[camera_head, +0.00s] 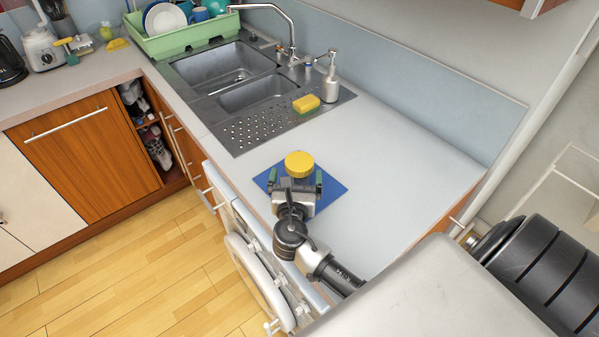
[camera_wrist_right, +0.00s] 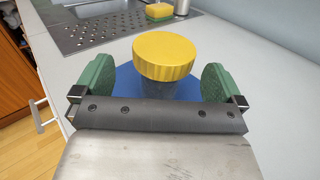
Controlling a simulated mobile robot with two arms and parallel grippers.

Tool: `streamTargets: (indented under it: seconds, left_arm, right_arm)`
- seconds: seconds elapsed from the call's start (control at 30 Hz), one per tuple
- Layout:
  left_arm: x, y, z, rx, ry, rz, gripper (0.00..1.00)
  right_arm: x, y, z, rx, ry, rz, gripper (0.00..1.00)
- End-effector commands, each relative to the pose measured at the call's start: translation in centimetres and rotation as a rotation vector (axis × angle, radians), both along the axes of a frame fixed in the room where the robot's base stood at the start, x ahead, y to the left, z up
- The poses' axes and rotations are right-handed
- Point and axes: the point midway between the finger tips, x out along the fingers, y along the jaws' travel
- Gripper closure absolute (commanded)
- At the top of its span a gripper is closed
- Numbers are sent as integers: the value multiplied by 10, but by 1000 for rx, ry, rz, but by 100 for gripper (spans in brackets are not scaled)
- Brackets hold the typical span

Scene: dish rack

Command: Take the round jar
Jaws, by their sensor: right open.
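The round jar (camera_head: 299,163) has a ridged yellow lid and stands upright on a blue mat (camera_head: 333,187) on the counter. In the right wrist view, the jar (camera_wrist_right: 166,58) shows its yellow lid and part of a darker, see-through-looking body below. My right gripper (camera_head: 296,185) is open, with its green finger pads on either side of the jar. In the right wrist view, the open fingers (camera_wrist_right: 158,84) leave gaps on both sides of the jar. The lower part of the jar is hidden by the gripper. My left gripper is not in view.
Beyond the mat is a steel sink (camera_head: 245,92) with a perforated drainboard (camera_head: 262,131). A yellow sponge (camera_head: 306,103) and a soap dispenser (camera_head: 330,82) stand there. A green dish rack (camera_head: 178,42) is farther back. The counter right of the mat is clear.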

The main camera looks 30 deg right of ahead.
Motion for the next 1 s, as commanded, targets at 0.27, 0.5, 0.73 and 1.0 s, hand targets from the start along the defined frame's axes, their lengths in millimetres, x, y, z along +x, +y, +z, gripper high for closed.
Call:
streamTargets:
  seconds: [0.27, 0.5, 0.73, 1.0]
  left_arm:
    - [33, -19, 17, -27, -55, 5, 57]
    - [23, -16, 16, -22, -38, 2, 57]
    - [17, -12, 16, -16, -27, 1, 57]
    - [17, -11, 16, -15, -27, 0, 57]
  right_arm:
    - [28, -28, 2, -1, 0, 0, 0]
    - [31, -31, 1, 0, 0, 0, 0]
    - [31, -30, 1, 0, 0, 0, 26]
    - [31, -30, 1, 0, -1, 0, 58]
